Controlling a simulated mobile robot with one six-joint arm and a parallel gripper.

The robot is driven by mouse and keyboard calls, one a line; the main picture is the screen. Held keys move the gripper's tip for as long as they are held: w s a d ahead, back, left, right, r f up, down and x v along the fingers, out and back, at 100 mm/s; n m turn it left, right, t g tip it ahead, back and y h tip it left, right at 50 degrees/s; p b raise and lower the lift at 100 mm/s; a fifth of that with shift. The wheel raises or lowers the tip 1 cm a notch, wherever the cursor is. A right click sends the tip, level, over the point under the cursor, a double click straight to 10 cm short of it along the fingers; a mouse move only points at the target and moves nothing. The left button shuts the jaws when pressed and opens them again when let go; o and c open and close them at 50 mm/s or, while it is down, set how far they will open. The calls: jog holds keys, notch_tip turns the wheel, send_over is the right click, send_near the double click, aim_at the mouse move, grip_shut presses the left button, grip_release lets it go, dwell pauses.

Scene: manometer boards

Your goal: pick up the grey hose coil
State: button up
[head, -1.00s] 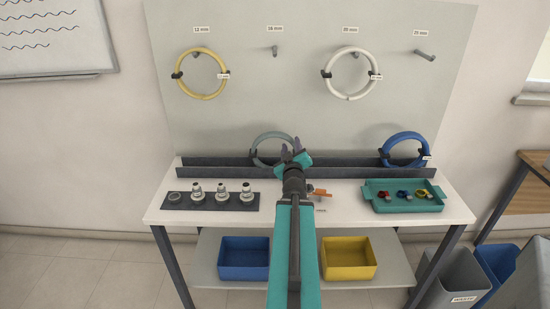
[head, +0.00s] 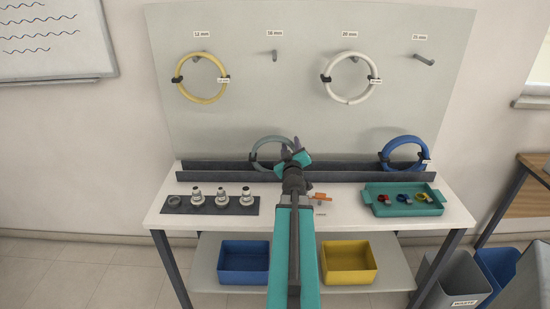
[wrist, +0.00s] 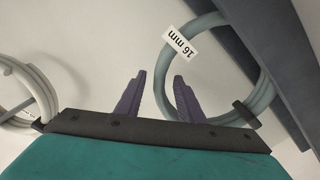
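The grey hose coil (head: 262,147) stands in the dark trough (head: 225,174) at the back of the bench, partly hidden behind my gripper in the head view. In the wrist view the grey coil (wrist: 165,75) carries a "16 mm" tag and a dark clip. My gripper (head: 291,146) is in front of the coil. In the wrist view its two purple fingers (wrist: 158,95) are apart. The coil's left rim passes between or just beyond them; whether it touches either finger I cannot tell.
A yellow coil (head: 202,101) and a white coil (head: 349,101) hang on the board; the 16 mm peg (head: 274,56) and 25 mm peg (head: 424,59) are bare. A blue coil (head: 386,153) stands in the trough at right. A teal tray (head: 375,208) and fittings rack (head: 248,210) flank my arm.

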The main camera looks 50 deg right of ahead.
jog(key=x, duration=0.4)
jog(key=shift+w+d+p, duration=0.15)
jog(key=shift+d+p, duration=0.2)
jog(key=shift+p, duration=0.05)
dwell(0.4)
grip_shut()
